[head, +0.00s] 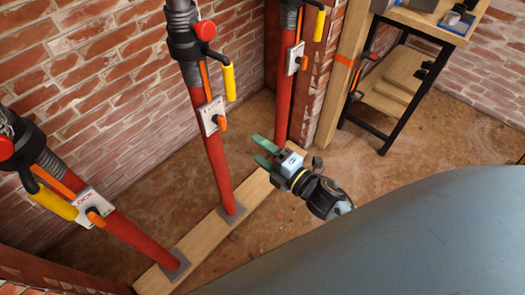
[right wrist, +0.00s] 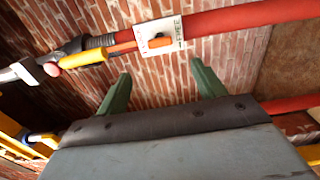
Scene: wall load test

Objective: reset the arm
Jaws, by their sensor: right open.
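My right gripper (head: 259,150) is open and empty, with its two green fingers apart. In the head view it lies over the timber plank, between the middle red prop (head: 215,165) and the right red prop (head: 284,95). In the right wrist view the open fingers (right wrist: 161,70) point toward the brick wall, and a red prop with a white label plate (right wrist: 160,37) crosses beyond them. No thing is between the fingers. My left gripper is not in view.
A third red prop (head: 130,238) leans at the left, on the timber plank (head: 200,247). Brick walls (head: 90,75) stand behind. A wooden bench with black legs (head: 400,108) stands at the upper right. The dirt floor (head: 450,135) beside it is mostly clear.

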